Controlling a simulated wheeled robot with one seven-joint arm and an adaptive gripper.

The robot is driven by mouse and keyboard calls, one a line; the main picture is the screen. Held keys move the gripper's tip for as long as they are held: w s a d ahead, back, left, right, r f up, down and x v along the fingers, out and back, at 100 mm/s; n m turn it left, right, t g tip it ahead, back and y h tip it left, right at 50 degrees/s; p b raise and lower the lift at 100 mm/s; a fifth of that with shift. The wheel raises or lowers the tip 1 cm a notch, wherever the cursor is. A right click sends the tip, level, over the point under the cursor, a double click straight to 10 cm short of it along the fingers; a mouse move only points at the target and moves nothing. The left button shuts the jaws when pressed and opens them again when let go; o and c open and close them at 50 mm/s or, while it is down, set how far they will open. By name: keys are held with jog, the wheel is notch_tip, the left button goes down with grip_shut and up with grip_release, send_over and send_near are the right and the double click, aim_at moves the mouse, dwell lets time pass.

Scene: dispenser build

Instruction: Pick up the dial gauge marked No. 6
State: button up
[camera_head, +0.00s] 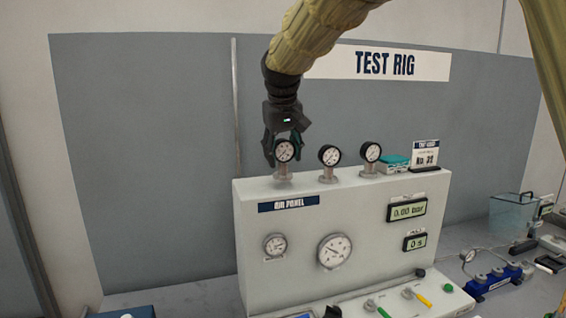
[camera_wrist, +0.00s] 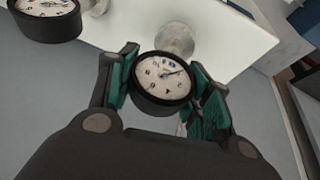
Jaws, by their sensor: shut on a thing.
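Three small black-rimmed dial gauges stand in a row on top of the air panel. The left dial gauge (camera_head: 284,151) is between the fingers of my gripper (camera_head: 283,148), which is shut on it. In the wrist view the same gauge (camera_wrist: 162,80) sits between the green finger pads of my gripper (camera_wrist: 165,88), its white face toward the camera. The number on its face is too small to read. The middle gauge (camera_head: 329,156) and the right gauge (camera_head: 371,152) stand free. Another gauge (camera_wrist: 45,12) shows at the wrist view's upper left.
The white air panel (camera_head: 345,205) carries two larger dials, two displays and valve levers. A teal-topped box (camera_head: 396,162) and a small sign (camera_head: 426,155) stand at its top right. A clear container (camera_head: 512,212) and a blue device (camera_head: 497,281) are to the right.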

aim_at(285, 153)
jog(key=shift+r, duration=0.5)
jog(key=s+d+r+b, duration=0.1)
jog(key=s+b, duration=0.1)
jog(key=s, duration=1.4)
jog(key=shift+r, duration=0.35)
